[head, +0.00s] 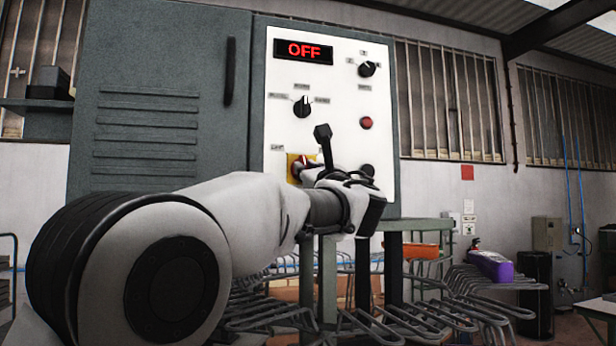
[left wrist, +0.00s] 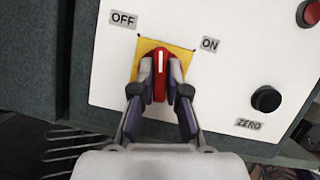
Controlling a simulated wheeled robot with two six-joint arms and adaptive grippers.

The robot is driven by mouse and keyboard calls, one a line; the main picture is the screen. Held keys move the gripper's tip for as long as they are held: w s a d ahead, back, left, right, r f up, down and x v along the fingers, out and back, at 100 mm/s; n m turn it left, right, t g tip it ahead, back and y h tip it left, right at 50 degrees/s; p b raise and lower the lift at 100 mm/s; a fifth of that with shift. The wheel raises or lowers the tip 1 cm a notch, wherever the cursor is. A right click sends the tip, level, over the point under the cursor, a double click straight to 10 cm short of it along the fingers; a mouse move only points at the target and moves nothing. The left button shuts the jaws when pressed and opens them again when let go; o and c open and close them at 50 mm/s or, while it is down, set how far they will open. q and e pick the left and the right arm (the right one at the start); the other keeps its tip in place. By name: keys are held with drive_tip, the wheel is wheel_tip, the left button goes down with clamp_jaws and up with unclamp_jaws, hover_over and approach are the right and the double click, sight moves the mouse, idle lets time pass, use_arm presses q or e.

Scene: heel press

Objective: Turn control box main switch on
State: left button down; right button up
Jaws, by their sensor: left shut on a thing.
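The control box's white panel (head: 279,105) carries the main switch, a red knob (head: 296,167) on a yellow plate (left wrist: 146,48). In the left wrist view the red knob (left wrist: 160,66) has a white line pointing between the OFF label (left wrist: 123,19) and the ON label (left wrist: 210,44). My left gripper (left wrist: 160,92) is shut on the knob, one finger on each side. In the head view the left gripper (head: 322,172) partly hides the switch. The display (head: 303,51) reads OFF in red. My right gripper is not in view.
A black ZERO button (left wrist: 266,99) sits right of the switch. The panel also has a black selector (head: 302,106), another knob (head: 367,69) and a red button (head: 366,123). A grey cabinet door (head: 160,90) stands left. Metal racks (head: 450,300) stand below right.

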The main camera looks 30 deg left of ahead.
use_arm(q)
drive_tip(key=shift+s+a+r+m+t+h+b, duration=0.1)
drive_tip(key=shift+m+t+h+b, duration=0.7)
drive_tip(key=shift+m, duration=1.95)
drive_tip(key=shift+f+m+t+h+b, duration=0.1)
drive_tip(key=shift+m+t+h+b, duration=0.2)
drive_tip(key=shift+m+t+h, duration=1.7)
drive_tip(key=shift+s+a+r+m+g+h+b, duration=0.1)
drive_tip(key=shift+m+g+h+b, duration=0.35)
drive_tip(key=shift+m, duration=3.1)
drive_tip(key=c, duration=1.2)
unclamp_jaws()
drive_tip(key=shift+w+h, duration=0.1)
drive_tip(key=shift+h, duration=0.15)
drive_tip(key=shift+w+a, duration=0.1)
drive_tip(key=shift+a, duration=0.1)
drive_tip(key=shift+d, duration=0.2)
